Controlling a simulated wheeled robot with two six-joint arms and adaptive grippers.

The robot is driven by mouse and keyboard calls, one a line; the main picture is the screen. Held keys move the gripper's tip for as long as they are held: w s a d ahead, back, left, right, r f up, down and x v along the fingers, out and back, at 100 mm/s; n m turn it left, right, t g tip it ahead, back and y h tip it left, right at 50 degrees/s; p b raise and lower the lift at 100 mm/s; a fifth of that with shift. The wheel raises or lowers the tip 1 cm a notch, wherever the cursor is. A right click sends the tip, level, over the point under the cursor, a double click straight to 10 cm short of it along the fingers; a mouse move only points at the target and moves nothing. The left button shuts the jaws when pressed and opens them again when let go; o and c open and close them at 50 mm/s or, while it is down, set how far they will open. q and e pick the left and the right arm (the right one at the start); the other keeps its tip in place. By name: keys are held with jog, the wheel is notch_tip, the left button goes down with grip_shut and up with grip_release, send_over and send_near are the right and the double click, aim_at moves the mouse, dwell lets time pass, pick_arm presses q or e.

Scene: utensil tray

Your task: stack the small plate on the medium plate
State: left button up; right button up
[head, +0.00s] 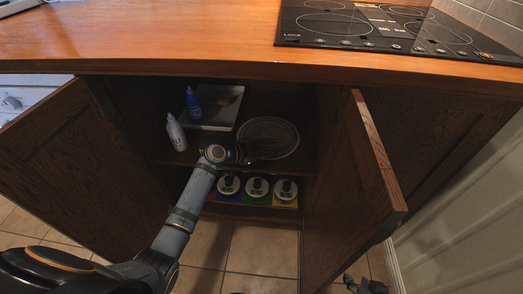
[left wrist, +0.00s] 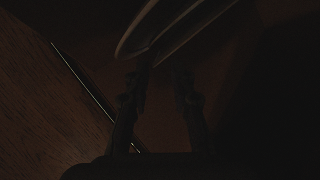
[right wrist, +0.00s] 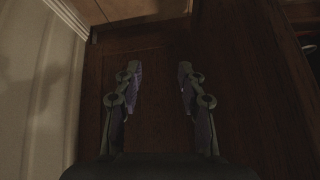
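A pale round plate (head: 285,128) sits on the upper shelf inside the open cabinet; its lower left part is hidden by my left gripper. In the dark left wrist view, more than one curved plate rim (left wrist: 150,28) shows close together just beyond the fingertips. I cannot tell which rim is the small or the medium plate. My left gripper (head: 262,149) is at the plate's near side; its fingers (left wrist: 160,85) stand apart with nothing clearly between them. My right gripper (head: 365,285) is low, outside the right door; its fingers (right wrist: 156,75) are apart and empty.
A tray (head: 222,110) with a blue bottle (head: 193,102) stands left of the plate, and a white bottle (head: 176,133) is near it. Several lidded jars (head: 257,187) stand on the lower shelf. Open doors (head: 60,150) (head: 365,190) flank the cabinet, below the wooden counter (head: 160,35).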

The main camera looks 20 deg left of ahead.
pick_arm(q)
jog(key=shift+x, duration=1.15)
pick_arm(e)
jog(key=w+r, duration=0.1)
jog(key=w+r+t, duration=0.2)
jog(key=w, duration=0.1)
jog(key=shift+d+r, duration=0.1)
jog(key=shift+d, duration=0.15)
pick_arm(q)
grip_shut()
